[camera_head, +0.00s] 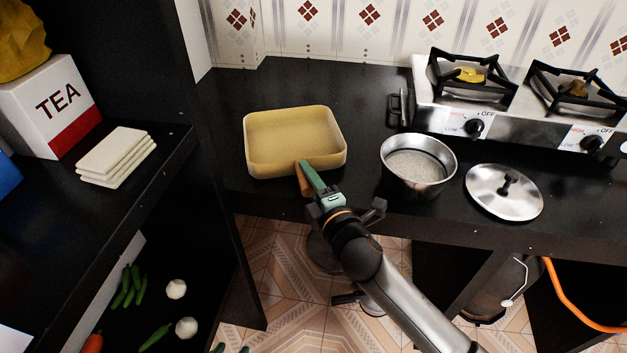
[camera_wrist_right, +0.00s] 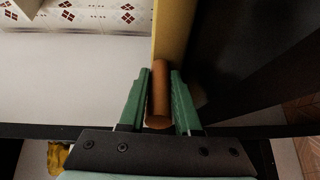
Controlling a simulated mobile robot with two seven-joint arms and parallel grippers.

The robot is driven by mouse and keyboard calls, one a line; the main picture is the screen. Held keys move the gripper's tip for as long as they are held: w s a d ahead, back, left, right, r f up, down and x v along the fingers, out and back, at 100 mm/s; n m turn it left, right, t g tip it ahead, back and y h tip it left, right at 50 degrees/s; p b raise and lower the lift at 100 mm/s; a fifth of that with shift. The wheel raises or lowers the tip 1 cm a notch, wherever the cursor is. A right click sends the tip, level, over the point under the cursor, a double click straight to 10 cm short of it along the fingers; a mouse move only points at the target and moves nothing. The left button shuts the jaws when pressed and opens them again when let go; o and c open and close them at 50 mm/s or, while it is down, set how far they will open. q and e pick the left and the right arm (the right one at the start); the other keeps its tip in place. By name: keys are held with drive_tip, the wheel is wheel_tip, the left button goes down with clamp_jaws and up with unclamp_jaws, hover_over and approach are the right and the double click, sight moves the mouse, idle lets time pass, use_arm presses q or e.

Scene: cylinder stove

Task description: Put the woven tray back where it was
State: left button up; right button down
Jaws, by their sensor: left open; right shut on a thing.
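The only tray-like thing I see is a shallow yellow rectangular pan (camera_head: 295,129) with rounded corners; I cannot make out any weave. It is at the counter's left part in the head view, and I cannot tell whether it touches the counter. Its short brown handle (camera_head: 303,180) points toward me. My right gripper (camera_head: 311,178) is shut on this handle. In the right wrist view the green fingers (camera_wrist_right: 160,103) flank the handle (camera_wrist_right: 160,90). Only the green fingertips of my left gripper (camera_head: 230,349) show at the bottom edge, apart and empty, over the floor.
A metal pot (camera_head: 418,168) with grainy contents and a metal lid (camera_head: 504,192) stand right of the pan. The stove (camera_head: 480,122) is behind them. A dark shelf (camera_head: 150,187) at left holds a tea box (camera_head: 48,105) and pale slabs (camera_head: 117,157). Vegetables lie below.

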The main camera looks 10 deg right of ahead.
drive_tip(key=shift+r, duration=0.1)
drive_tip(key=c, duration=0.9)
unclamp_jaws()
drive_tip(key=shift+f, duration=0.25)
drive_tip(key=shift+r, duration=0.3)
drive_tip(key=f+p+v, duration=0.1)
drive_tip(key=v, duration=1.1)
drive_tip(key=shift+r, duration=0.3)
